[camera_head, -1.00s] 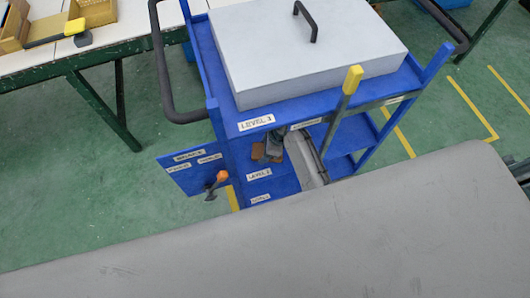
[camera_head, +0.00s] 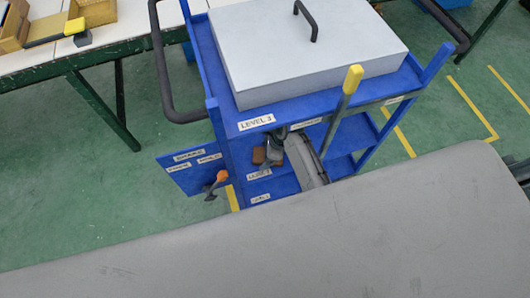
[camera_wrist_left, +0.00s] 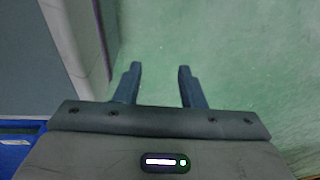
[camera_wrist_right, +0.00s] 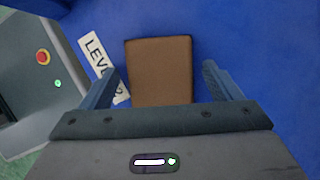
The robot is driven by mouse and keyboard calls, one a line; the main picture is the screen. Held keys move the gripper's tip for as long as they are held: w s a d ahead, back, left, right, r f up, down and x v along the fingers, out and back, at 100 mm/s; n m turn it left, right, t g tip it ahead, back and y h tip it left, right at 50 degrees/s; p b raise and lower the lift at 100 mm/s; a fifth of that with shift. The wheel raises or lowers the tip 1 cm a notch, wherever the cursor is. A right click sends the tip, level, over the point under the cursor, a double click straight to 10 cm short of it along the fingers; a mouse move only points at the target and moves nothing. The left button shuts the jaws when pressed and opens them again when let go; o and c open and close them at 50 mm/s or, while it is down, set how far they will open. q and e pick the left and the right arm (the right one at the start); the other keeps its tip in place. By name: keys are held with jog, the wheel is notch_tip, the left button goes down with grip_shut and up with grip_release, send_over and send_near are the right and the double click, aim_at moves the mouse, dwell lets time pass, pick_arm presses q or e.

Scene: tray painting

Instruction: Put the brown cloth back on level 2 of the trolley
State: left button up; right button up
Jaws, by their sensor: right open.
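The brown cloth (camera_head: 258,156) is a folded rectangle lying flat on the blue level 2 shelf of the trolley (camera_head: 205,60). It also shows in the right wrist view (camera_wrist_right: 160,72), beside a partly covered "LEVEL" label (camera_wrist_right: 97,60). My right gripper (camera_head: 272,152) is at the level 2 shelf, under the top level. In the right wrist view my right gripper (camera_wrist_right: 160,82) is open, with its fingers apart on either side of the cloth's near end. My left gripper (camera_wrist_left: 160,75) is open and empty over green floor; it is out of the head view.
A grey box with a black handle (camera_head: 310,50) covers most of the trolley's top. A yellow-ended lever (camera_head: 352,80) rises at its front. A blue labelled panel (camera_head: 195,168) with an orange knob stands at the left. A white table (camera_head: 110,35) is at the back left.

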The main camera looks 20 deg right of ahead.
jog(key=v, duration=0.7)
jog(key=shift+d+r+p, duration=0.1)
jog(key=shift+r+p, duration=0.15)
jog(key=shift+p, duration=0.05)
